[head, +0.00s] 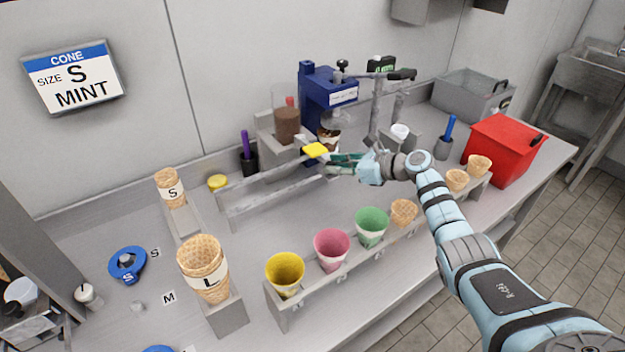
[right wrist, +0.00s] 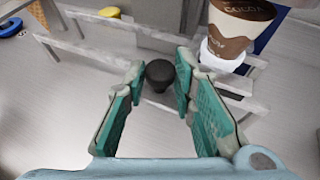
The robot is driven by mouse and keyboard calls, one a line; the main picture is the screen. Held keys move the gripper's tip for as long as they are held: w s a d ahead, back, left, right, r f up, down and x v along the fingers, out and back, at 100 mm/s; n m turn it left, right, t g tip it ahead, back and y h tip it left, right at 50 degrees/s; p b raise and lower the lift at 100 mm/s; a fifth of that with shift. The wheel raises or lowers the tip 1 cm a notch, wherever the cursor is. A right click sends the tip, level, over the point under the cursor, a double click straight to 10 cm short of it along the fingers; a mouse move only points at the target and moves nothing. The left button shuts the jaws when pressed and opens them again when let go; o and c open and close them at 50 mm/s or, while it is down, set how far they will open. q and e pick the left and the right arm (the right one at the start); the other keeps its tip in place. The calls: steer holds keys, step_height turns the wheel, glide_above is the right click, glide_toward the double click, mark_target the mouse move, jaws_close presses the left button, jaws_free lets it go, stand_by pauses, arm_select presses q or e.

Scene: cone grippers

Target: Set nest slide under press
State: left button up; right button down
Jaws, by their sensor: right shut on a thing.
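The blue press (head: 322,88) stands against the back wall, with a white label on its front. In the head view a brown and white cup (head: 329,139) is just below the press's front; I cannot tell if it is centred under it. In the right wrist view the cocoa cup (right wrist: 238,22) sits in a white nest (right wrist: 222,52) on the rails. My right gripper (head: 335,158) is at the rails' right end, shut on a dark knob (right wrist: 160,74), which shows between its teal fingers (right wrist: 158,88). My left gripper is out of view.
Metal rails (head: 262,188) run left from the press. A yellow block (head: 316,150) shows beside the gripper. A front rack (head: 318,287) holds several coloured cones. A red box (head: 503,150) is at right. An L cone stack (head: 203,268) stands front left.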

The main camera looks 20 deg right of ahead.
steer(key=shift+w+d+f, duration=0.1)
steer(key=shift+w+d, duration=0.05)
steer(key=shift+d, duration=0.85)
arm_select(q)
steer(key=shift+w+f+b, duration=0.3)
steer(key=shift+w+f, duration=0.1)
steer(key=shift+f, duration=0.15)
arm_select(e)
steer(key=shift+d, duration=0.15)
steer(key=shift+r, duration=0.2)
steer(key=c, duration=1.6)
jaws_free()
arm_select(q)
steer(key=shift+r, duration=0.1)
arm_select(e)
steer(key=shift+o, duration=1.2)
steer(key=shift+d+f, duration=0.1)
steer(key=shift+d, duration=0.1)
steer(key=v, duration=1.2)
